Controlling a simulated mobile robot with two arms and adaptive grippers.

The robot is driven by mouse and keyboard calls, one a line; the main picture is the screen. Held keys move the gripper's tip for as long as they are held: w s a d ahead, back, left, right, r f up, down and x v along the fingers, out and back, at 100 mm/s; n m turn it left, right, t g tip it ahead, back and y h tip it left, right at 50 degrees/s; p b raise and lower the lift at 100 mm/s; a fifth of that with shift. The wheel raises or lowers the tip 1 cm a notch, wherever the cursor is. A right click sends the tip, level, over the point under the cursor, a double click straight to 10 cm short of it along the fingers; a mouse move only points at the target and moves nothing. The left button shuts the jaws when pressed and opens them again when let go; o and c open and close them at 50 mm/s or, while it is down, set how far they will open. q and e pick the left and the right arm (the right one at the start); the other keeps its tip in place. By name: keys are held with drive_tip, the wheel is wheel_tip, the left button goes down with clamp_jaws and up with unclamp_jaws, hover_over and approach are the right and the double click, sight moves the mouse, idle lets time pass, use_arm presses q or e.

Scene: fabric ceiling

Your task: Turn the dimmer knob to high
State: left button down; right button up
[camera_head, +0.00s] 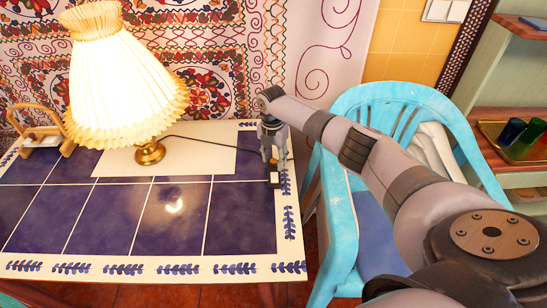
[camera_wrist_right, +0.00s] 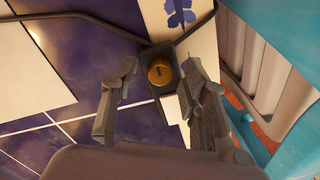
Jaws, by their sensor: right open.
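The dimmer is a small dark box (camera_head: 274,180) near the right edge of the tiled table in the head view. In the right wrist view its round brass knob (camera_wrist_right: 160,73) with a dark mark faces the camera. My right gripper (camera_head: 273,158) reaches down just above the box. In the right wrist view my right gripper (camera_wrist_right: 158,66) is open, with one finger on each side of the knob; contact cannot be told. The lamp (camera_head: 120,85) with a pleated shade is lit on the left of the table. My left gripper is not in view.
A dark cord (camera_head: 200,140) runs from the lamp toward the dimmer. A white sheet (camera_head: 205,158) lies under the lamp's brass base. A wooden stand (camera_head: 42,135) is at the far left. A blue chair (camera_head: 335,200) stands right of the table. The front tiles are clear.

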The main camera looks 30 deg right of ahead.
drive_tip(key=shift+c, duration=0.5)
clamp_jaws()
